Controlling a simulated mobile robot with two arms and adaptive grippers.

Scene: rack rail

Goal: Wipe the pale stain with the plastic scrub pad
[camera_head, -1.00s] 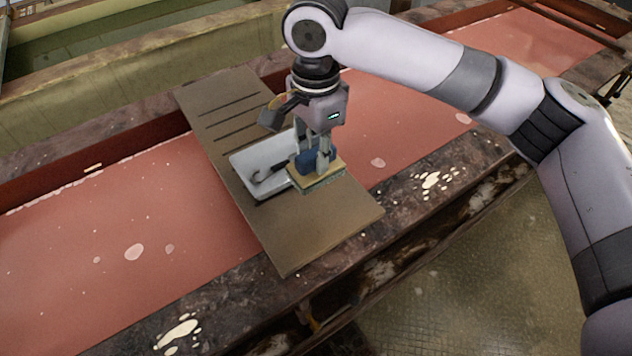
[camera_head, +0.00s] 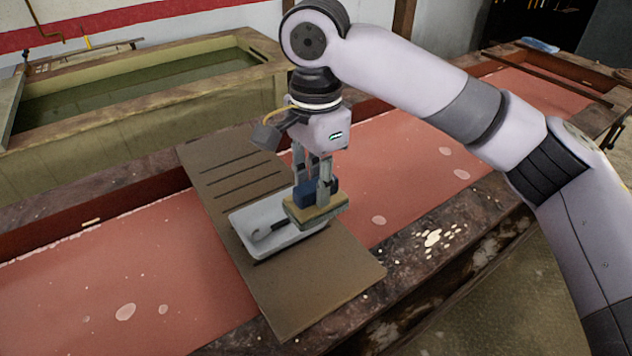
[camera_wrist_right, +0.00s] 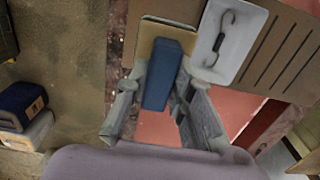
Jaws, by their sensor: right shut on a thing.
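The scrub pad, a yellowish slab (camera_head: 316,210) with a blue grip block (camera_head: 306,194), is held level in my right gripper (camera_head: 315,188). The fingers are shut on the blue block, which also shows in the right wrist view (camera_wrist_right: 163,78). The pad appears above the right end of a white tray (camera_head: 262,244). Pale cream splotches (camera_head: 436,238) lie on the dark stone rim, right of the pad and apart from it. Paler round spots (camera_head: 125,312) mark the red surface; which is the task's stain I cannot tell. My left gripper is not in view.
The tray, with a dark hook-shaped item in it, sits on a slotted brown board (camera_head: 310,290) lying across the red trough (camera_head: 80,290). A basin of greenish water (camera_head: 140,85) stands behind.

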